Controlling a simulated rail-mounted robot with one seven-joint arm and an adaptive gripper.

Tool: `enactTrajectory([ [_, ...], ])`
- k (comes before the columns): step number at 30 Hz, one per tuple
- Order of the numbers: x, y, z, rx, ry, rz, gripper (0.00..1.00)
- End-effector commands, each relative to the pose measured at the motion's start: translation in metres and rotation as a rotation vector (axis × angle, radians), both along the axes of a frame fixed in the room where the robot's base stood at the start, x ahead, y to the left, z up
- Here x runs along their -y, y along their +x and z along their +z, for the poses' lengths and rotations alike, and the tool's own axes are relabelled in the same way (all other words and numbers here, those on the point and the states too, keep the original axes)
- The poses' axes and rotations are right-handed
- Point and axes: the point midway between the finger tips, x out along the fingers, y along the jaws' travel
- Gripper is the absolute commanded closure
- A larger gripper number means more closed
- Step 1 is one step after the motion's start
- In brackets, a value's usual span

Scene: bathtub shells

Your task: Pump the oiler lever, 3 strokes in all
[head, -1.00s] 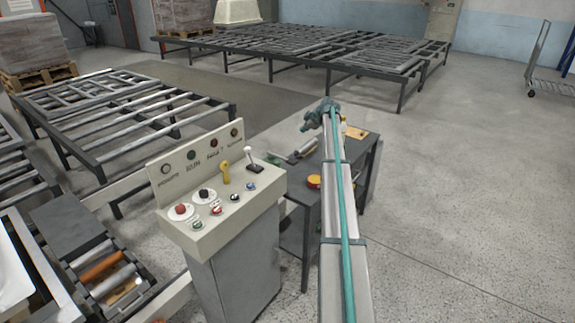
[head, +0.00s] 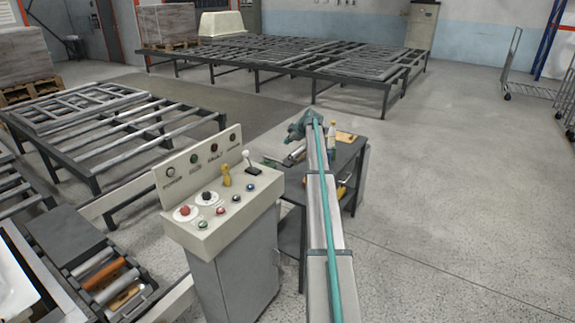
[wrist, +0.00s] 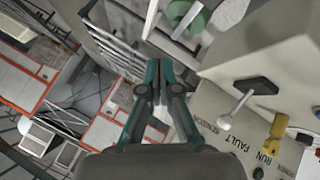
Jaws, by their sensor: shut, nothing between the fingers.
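The control panel (head: 215,215) carries a lever with a black base and a white knob (head: 246,155), and a yellow handle (head: 226,177). The wrist view shows the white-knobbed lever (wrist: 225,122) and the yellow handle (wrist: 275,132) at right. I cannot tell which part is the oiler lever. My gripper (wrist: 157,98) is shut and empty, left of the white knob in that picture and apart from it.
The dark cart (head: 345,155) stands right of the panel with a metal cylinder (head: 294,156) and a bottle (head: 333,132) on it. Dark frame tables (head: 275,58) stand at the back.

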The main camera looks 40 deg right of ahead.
Motion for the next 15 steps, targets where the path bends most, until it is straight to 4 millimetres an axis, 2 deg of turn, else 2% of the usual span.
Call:
enactTrajectory([
  [8,0.000,0.000,-0.012,-0.001,0.001,0.000,1.00],
  [15,0.000,-0.001,-0.038,-0.001,0.001,-0.001,1.00],
])
